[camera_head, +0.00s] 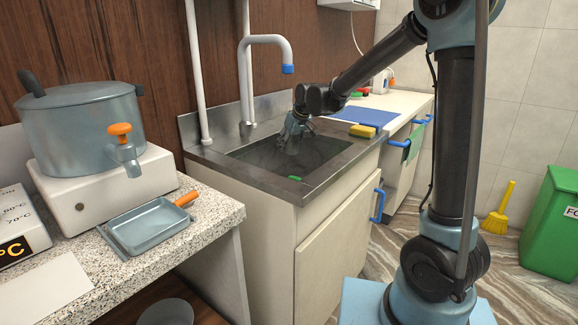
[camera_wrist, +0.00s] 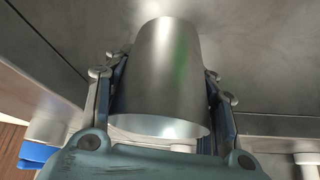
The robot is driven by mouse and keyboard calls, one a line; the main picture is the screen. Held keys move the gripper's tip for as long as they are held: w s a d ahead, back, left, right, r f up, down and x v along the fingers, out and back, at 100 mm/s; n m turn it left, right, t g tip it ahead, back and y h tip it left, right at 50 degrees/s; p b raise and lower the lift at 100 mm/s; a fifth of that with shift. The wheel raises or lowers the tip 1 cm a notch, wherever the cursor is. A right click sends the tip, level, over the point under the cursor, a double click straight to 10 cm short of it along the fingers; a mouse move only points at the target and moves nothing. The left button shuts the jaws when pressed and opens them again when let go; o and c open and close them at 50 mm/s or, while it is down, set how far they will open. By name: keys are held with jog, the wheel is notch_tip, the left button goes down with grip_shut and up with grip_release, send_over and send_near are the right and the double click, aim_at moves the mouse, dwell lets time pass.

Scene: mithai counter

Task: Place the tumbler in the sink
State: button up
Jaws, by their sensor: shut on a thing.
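My gripper (camera_head: 290,135) reaches down over the sink (camera_head: 335,150), a metal basin set in a dark counter. In the wrist view, my gripper (camera_wrist: 165,100) is shut on a shiny metal tumbler (camera_wrist: 165,75), with a finger on each side of it. The tumbler's near rim faces the camera, and its other end points toward the grey metal surface of the basin. In the head view the tumbler is small and mostly blends with the gripper and basin. I cannot tell whether it touches the basin floor.
A white tap with a blue tip (camera_head: 288,69) stands behind the sink. A green item (camera_head: 295,179) lies at the sink's front edge. A yellow sponge (camera_head: 362,131) and a blue mat (camera_head: 362,116) are to the right. A steel pot (camera_head: 85,130) and pan (camera_head: 150,226) are at left.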

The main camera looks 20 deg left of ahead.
aim_at(296, 147)
jog(key=shift+f, duration=4.3)
jog(key=shift+f, duration=0.1)
jog(key=o, duration=1.2)
jog(key=shift+c, duration=0.2)
jog(key=v, duration=1.2)
